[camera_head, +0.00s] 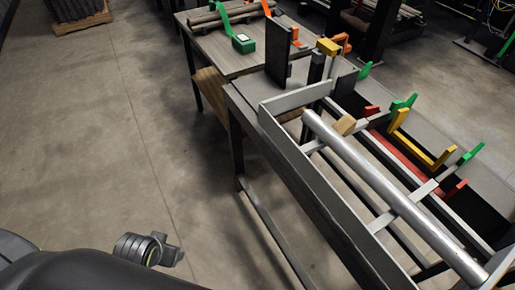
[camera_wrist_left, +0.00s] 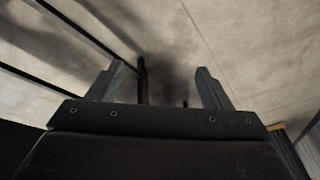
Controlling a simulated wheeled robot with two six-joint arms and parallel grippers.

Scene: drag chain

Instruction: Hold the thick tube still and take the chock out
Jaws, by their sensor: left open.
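The thick tube (camera_head: 385,190) is a long silver cylinder lying slantwise in a grey metal rack at the right of the head view. A small wooden block, the chock (camera_head: 345,125), sits against the tube's right side near its far end. My left gripper (camera_head: 172,252) is at the lower left of the head view, over the floor and well apart from the tube. In the left wrist view its two fingers (camera_wrist_left: 158,75) are spread, with nothing between them. My right gripper is in neither view.
The rack's long side rail (camera_head: 320,183) lies between my left gripper and the tube. Green, yellow and red brackets (camera_head: 420,140) stand beyond the tube. A wooden table (camera_head: 230,52) with a green tape measure (camera_head: 243,43) is at the back.

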